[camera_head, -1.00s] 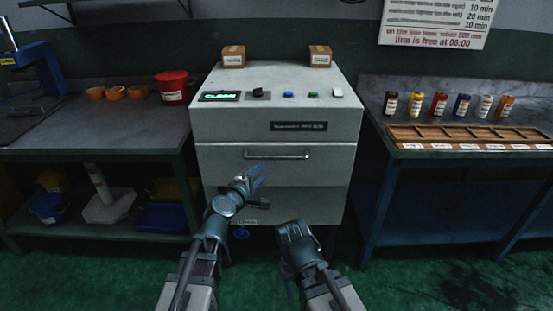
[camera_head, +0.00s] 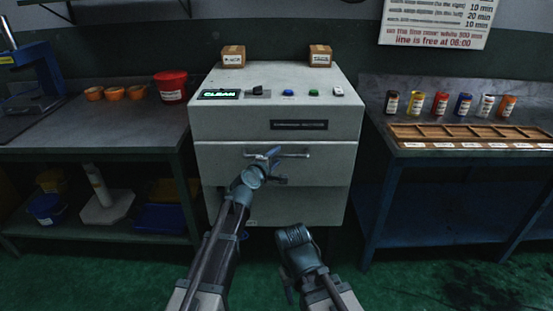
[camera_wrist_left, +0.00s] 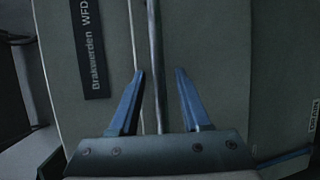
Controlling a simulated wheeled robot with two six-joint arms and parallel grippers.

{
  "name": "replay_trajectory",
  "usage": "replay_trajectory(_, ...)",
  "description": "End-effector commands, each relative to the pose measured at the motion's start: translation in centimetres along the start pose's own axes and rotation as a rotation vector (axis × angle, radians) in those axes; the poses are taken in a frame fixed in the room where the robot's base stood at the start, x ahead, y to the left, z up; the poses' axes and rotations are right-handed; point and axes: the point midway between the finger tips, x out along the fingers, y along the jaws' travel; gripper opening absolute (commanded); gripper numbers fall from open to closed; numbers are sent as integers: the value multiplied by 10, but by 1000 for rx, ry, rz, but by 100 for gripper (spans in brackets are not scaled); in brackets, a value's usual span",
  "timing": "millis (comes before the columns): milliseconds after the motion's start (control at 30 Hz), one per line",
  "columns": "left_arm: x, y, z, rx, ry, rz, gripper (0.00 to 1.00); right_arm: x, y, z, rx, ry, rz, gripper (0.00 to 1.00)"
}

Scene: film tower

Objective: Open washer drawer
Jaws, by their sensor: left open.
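The white washer (camera_head: 275,112) stands in the middle, with a lit green display reading CLEAN on its top. Its drawer (camera_head: 215,165) is a front panel with a horizontal metal bar handle (camera_head: 295,155). My left gripper (camera_head: 276,165) is open at the handle, near its middle. In the left wrist view the handle bar (camera_wrist_left: 155,50) runs between the two open blue fingers (camera_wrist_left: 160,85). I cannot tell whether either finger touches it. The drawer looks closed. My right arm's end (camera_head: 293,240) is low in front of the washer; its fingers do not show clearly.
Two small cardboard boxes (camera_head: 233,56) (camera_head: 320,56) stand on the washer's back edge. The left bench (camera_head: 130,128) holds bowls and a red bucket (camera_head: 171,87). The right bench (camera_head: 400,85) holds several small jars and a wooden tray (camera_head: 470,146).

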Motion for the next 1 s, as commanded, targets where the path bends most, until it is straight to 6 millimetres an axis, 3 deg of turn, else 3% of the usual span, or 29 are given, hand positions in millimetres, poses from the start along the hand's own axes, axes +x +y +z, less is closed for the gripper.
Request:
replay_trajectory(367,6,0,0,1,0,0,47,1,0,0,0,0,0,50)
replay_trajectory(400,6,0,0,1,0,0,45,1,0,0,0,0,0,50)
replay_trajectory(667,6,0,0,1,0,0,0,1,0,0,0,0,0,50)
replay_trajectory(1000,6,0,0,1,0,0,0,1,0,0,0,0,0,50)
